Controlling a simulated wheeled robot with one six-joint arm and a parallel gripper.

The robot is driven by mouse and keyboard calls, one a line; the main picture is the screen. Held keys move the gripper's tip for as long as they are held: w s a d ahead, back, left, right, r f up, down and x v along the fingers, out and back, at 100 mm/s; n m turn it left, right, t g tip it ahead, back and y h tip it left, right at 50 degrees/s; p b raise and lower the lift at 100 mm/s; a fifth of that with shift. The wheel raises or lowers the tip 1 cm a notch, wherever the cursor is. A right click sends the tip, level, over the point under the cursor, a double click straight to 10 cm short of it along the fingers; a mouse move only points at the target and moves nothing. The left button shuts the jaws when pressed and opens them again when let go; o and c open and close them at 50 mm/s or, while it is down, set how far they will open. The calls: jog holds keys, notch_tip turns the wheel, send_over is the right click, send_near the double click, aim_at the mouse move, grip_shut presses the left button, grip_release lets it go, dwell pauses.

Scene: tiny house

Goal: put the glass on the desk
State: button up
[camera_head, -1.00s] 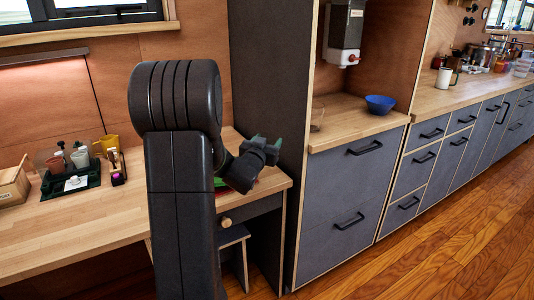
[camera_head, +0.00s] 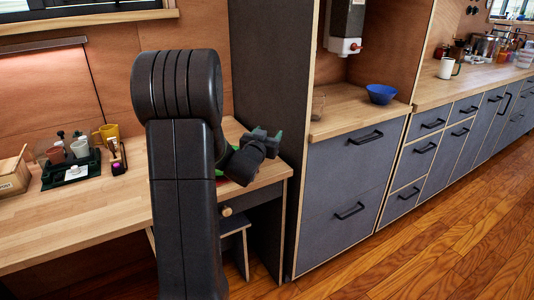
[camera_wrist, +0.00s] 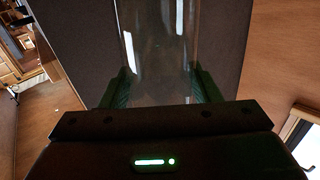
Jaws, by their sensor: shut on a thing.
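My gripper (camera_head: 264,140) is at the right end of the wooden desk (camera_head: 90,222), seen beyond my arm in the head view. In the wrist view, my gripper (camera_wrist: 162,88) is shut on a clear glass (camera_wrist: 160,45), with a green-padded finger on each side of it. The held glass cannot be made out in the head view. My arm hides part of the desk's right side.
A dark tray (camera_head: 56,180) with small pots, a yellow mug (camera_head: 108,132) and a box (camera_head: 13,175) stand at the desk's back left. The desk's front left is bare. A tall dark panel (camera_head: 262,70) rises beside the desk. A blue bowl (camera_head: 381,94) sits on the counter at right.

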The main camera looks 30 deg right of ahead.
jog(key=shift+f+b, duration=0.55)
jog(key=shift+f, duration=1.75)
jog(key=shift+f, duration=0.1)
jog(key=shift+f+b, duration=0.15)
jog(key=shift+b, duration=0.15)
jog(key=o, duration=1.2)
jog(key=shift+c, duration=0.2)
jog(key=shift+p, duration=0.45)
jog(key=v, duration=1.4)
jog(key=shift+w, duration=0.2)
jog(key=shift+a, duration=0.15)
